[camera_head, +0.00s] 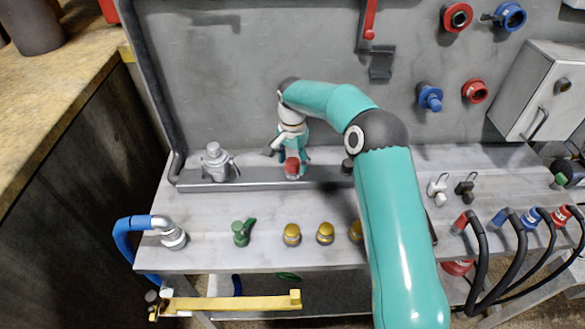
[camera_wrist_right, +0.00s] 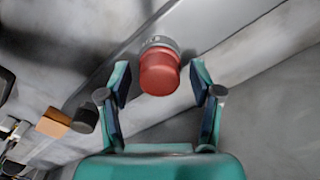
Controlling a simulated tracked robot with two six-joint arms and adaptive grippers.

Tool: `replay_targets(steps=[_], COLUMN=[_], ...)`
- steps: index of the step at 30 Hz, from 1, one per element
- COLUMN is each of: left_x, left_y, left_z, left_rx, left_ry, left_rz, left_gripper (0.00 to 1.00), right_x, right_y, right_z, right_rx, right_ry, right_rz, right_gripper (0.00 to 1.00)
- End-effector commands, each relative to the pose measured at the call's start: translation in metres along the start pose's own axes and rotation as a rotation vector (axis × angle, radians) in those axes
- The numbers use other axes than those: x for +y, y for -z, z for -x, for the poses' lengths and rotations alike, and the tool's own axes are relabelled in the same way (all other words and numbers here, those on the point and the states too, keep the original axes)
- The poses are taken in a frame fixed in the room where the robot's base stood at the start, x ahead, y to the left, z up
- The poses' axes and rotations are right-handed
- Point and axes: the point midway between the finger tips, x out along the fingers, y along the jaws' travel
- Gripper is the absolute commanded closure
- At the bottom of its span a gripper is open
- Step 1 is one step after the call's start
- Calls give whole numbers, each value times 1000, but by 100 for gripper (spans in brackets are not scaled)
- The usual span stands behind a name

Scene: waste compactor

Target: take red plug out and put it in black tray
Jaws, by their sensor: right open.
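The red plug (camera_head: 292,167) sits in a grey metal fitting on the raised rail at the back of the bench. In the right wrist view the red plug (camera_wrist_right: 160,74) is between the fingertips of my right gripper (camera_wrist_right: 159,80), with a gap on each side. In the head view my right gripper (camera_head: 290,153) is open right at the plug and partly covers it. I cannot make out a black tray; a dark edge (camera_head: 433,232) shows beside my right arm, which hides part of the bench. My left gripper is out of view.
A grey fitting (camera_head: 216,163) stands on the rail to the left. A green valve (camera_head: 241,232) and brass caps (camera_head: 292,234) line the front of the bench. Black hoses (camera_head: 513,262) loop at the right. A grey panel (camera_head: 270,40) rises behind.

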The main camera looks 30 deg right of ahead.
Motion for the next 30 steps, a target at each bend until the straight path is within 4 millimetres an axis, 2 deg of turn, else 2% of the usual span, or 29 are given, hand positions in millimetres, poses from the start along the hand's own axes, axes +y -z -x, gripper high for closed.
replay_targets(steps=[5, 12, 19, 25, 30], left_x=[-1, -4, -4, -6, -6], left_y=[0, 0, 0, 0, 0], left_z=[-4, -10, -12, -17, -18], left_rx=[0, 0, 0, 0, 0], left_ry=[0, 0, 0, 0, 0], left_rz=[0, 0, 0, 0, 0], left_gripper=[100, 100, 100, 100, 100], right_x=[0, 0, 0, 0, 0], right_y=[0, 0, 0, 0, 0], right_z=[-1, -1, -1, -1, 0], right_rx=[0, 0, 0, 0, 0], right_ry=[1, 0, 0, 1, 0], right_rz=[-127, -412, -565, -817, -913], right_gripper=[36, 36, 36, 36, 36])
